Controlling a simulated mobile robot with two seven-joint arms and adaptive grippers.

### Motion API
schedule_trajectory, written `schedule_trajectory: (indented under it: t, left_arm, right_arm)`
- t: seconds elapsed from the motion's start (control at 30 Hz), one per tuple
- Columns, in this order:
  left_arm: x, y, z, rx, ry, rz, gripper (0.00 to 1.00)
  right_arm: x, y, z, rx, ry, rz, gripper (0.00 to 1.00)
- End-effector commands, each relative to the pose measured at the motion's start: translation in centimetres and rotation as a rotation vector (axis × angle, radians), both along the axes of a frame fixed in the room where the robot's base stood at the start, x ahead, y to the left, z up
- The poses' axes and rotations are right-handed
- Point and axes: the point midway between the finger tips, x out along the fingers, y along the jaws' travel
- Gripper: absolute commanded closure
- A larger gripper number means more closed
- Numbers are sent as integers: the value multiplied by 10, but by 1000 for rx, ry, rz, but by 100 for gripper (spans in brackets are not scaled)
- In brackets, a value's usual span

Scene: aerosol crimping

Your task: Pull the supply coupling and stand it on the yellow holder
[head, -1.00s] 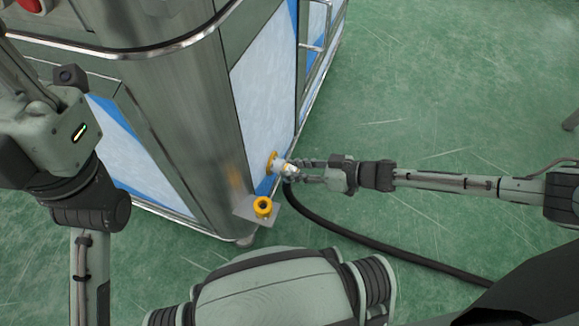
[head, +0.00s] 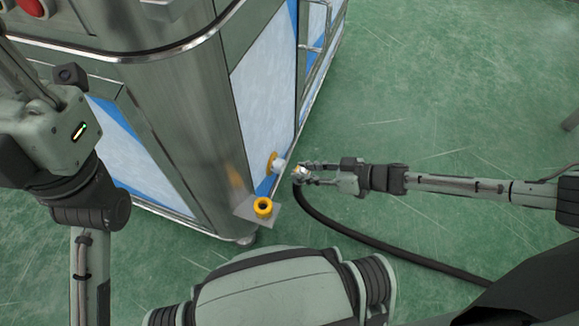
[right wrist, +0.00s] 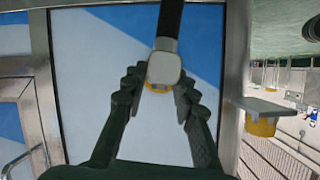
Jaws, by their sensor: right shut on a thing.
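The supply coupling (head: 300,174), a small pale body with the black hose on it, is between the fingers of my right gripper (head: 304,175). That gripper is shut on it, and a gap separates it from the yellow-ringed port (head: 273,161) on the machine's side. In the right wrist view the coupling (right wrist: 164,68) shows a light, rounded-square end between the fingers, with yellow just below it. The yellow holder (head: 263,206) is an empty upright ring on a small metal plate, left of and nearer than the gripper. My left gripper is outside the view; only its arm shows.
The steel machine (head: 185,110) with white and blue panels fills the left and centre. The black hose (head: 365,242) runs from the coupling across the green floor to the lower right. The holder's plate (head: 245,209) juts from the machine's corner. Open floor lies right of the machine.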

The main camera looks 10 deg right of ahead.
Motion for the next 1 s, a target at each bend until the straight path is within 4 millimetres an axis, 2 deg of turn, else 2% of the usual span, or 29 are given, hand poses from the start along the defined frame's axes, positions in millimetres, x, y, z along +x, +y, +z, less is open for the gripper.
schedule_trajectory:
  t: [0.7,1.0]
  left_arm:
    - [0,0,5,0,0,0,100]
    - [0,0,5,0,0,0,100]
  right_arm:
    - [-16,-24,1,1,0,1,100]
    - [-18,-26,1,1,0,1,100]
